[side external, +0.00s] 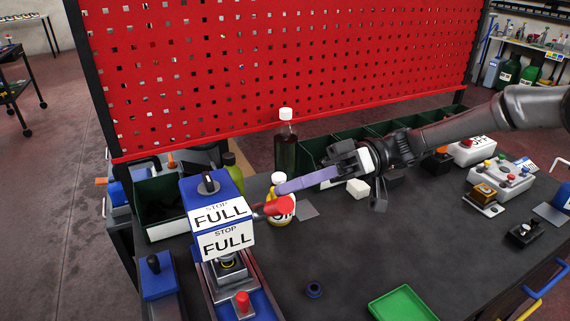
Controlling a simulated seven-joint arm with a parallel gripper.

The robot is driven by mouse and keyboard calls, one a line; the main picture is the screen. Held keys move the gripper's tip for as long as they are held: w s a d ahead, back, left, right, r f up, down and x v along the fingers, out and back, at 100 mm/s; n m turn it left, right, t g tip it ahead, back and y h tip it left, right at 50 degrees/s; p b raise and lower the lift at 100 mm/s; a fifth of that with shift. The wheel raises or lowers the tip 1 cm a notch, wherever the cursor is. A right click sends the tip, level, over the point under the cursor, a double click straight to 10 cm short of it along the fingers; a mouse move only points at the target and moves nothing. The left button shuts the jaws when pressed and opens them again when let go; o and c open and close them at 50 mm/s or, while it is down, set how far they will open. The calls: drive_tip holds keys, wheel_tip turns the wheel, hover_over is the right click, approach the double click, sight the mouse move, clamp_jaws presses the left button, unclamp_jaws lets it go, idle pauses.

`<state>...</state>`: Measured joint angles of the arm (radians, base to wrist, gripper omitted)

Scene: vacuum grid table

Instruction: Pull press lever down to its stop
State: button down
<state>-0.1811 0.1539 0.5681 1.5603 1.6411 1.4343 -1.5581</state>
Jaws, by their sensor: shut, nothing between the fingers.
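The press (190,193) is blue and stands at the left front of the table, with white "STOP FULL" labels on its head. Its lever (279,205) has a red grip and sticks out to the right of the head, roughly level. My gripper (281,188) is shut and empty. Its long purple fingers reach left, with the tips just above the red grip. I cannot tell whether they touch it. Part of the lever's shaft is hidden by the labels.
A yellow bottle (271,217) with a white cap stands close behind the lever. A dark bottle (286,148) and green bins (160,188) line the back. A green tray (402,304) and a small blue ring (314,290) lie in front. The table's middle is mostly clear.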

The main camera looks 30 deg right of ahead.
drive_tip(key=s+f+n, duration=0.5)
drive_tip(key=f, duration=0.1)
drive_tip(key=shift+f, duration=0.4)
idle(0.4)
